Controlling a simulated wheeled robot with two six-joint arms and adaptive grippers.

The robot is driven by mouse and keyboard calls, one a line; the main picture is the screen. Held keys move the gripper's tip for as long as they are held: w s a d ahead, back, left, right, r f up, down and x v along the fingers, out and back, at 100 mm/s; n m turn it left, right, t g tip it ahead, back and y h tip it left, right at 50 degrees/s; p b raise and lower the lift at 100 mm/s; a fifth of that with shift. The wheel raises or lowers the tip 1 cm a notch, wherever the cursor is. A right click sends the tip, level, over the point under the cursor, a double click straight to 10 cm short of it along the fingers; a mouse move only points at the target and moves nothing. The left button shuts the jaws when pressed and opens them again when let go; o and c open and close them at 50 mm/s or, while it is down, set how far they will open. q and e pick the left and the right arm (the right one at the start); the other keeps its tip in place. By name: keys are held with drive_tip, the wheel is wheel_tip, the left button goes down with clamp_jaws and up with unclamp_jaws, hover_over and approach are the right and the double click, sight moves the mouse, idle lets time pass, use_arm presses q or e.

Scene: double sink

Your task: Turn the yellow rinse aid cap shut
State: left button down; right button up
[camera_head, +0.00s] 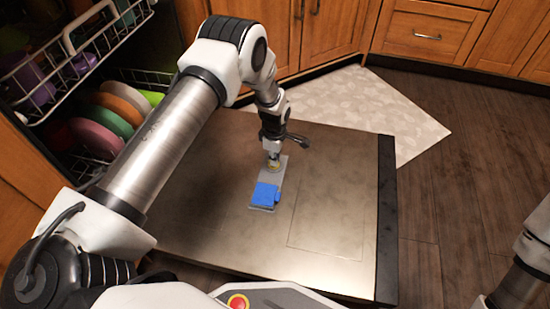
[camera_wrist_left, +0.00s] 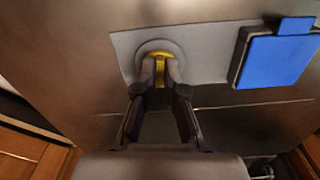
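The grey dispenser plate (camera_head: 265,207) lies on the inner face of the lowered dishwasher door. The yellow rinse aid cap (camera_wrist_left: 161,62) sits in a round recess at one end of this plate, mostly covered by the fingertips. My left gripper (camera_head: 273,157) points down onto the cap; in the left wrist view its two fingertips (camera_wrist_left: 161,72) stand close on either side of the cap's yellow ridge and appear shut on it. My right gripper is out of view; only part of that arm shows at the right edge.
A blue lid (camera_head: 265,194) is on the other end of the plate. The metal door (camera_head: 210,190) is otherwise bare. Racks with colored plates (camera_head: 105,120) stand at the left. Wooden cabinets (camera_head: 425,35) are behind, and a pale mat (camera_head: 370,110) lies on the floor.

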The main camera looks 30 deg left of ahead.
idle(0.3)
use_arm(q)
drive_tip(key=m+p, duration=0.2)
drive_tip(key=m, duration=0.1)
drive_tip(key=shift+r+p, duration=0.2)
drive_tip(key=shift+p, duration=0.2)
drive_tip(key=m+p, duration=0.2)
drive_tip(key=m, duration=0.2)
drive_tip(key=shift+s+f+m, duration=0.1)
drive_tip(key=shift+m, duration=0.2)
drive_tip(key=m+p, duration=0.1)
drive_tip(key=m, duration=0.3)
drive_tip(key=shift+s+a+m, duration=0.1)
drive_tip(key=shift+m, duration=0.2)
drive_tip(key=shift+f+m, duration=0.1)
drive_tip(key=shift+m, duration=1.9)
drive_tip(key=c, duration=1.3)
unclamp_jaws()
drive_tip(key=shift+o, duration=0.2)
